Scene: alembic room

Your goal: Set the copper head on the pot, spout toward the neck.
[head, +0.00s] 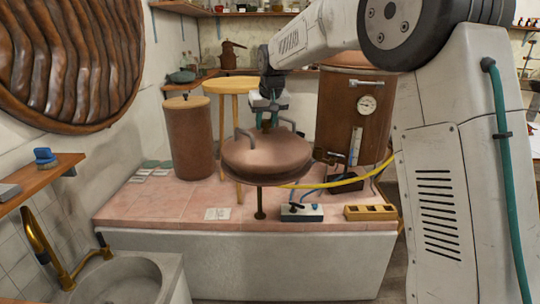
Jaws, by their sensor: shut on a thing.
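A large copper boiler (340,118) with a dial stands at the back right. A wooden stool (221,86) and a brown lidded cylinder (188,140) are behind left. A yellow hose (330,184), a switch box (301,212) and a wooden rack (370,212) lie right. The tiled top (150,207) is largely clear at front left.

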